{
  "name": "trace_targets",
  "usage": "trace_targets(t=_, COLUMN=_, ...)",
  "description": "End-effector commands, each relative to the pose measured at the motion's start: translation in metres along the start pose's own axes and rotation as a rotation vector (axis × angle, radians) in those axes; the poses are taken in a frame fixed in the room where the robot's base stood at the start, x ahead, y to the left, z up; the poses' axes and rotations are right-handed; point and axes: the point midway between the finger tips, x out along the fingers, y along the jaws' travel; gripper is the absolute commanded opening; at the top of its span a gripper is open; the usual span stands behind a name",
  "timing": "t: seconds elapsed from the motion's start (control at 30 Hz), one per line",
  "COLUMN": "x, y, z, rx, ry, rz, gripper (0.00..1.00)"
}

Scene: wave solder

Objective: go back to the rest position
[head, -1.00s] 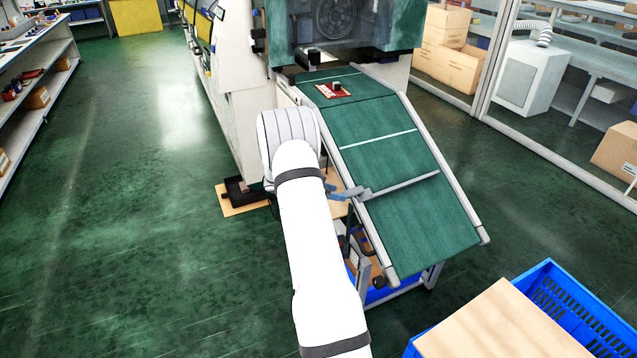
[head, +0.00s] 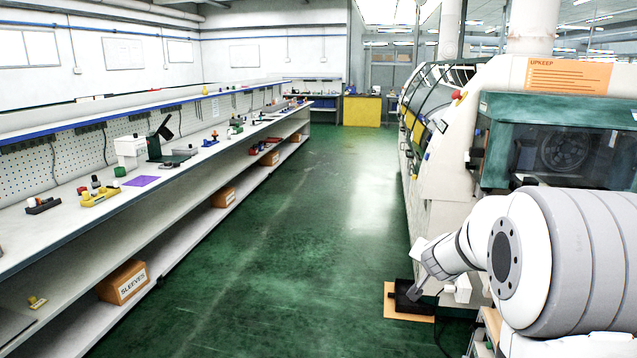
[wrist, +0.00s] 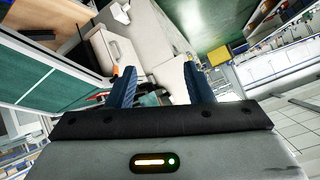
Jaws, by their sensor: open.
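My gripper (wrist: 160,88) is open in the wrist view, its two blue fingers apart with nothing held between them. In the head view my arm is folded up at the lower right, beside the cream soldering machine (head: 450,150), and I cannot make out the fingertips there.
A long workbench (head: 215,160) with small parts on top and cardboard boxes below runs along the left. A yellow cabinet (head: 362,110) stands at the far end. The green aisle floor between is clear.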

Motion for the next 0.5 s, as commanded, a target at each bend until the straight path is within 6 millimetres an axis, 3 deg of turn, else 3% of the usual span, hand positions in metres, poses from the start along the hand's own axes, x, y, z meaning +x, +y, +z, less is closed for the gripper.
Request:
trace_targets(t=0.03, x=-0.027, y=-0.016, z=0.013, rx=-0.047, ry=-0.049, rz=-0.057, gripper=0.47)
trace_targets(t=0.1, x=-0.060, y=-0.031, z=0.036, rx=-0.114, ry=-0.134, rz=-0.121, gripper=0.47)
trace_targets(t=0.23, x=-0.126, y=-0.040, z=0.086, rx=-0.251, ry=-0.300, rz=-0.191, gripper=0.47)
trace_targets(t=0.37, x=-0.189, y=-0.023, z=0.137, rx=-0.392, ry=-0.464, rz=-0.192, gripper=0.47)
trace_targets(t=0.5, x=-0.243, y=0.014, z=0.180, rx=-0.522, ry=-0.606, rz=-0.130, gripper=0.47)
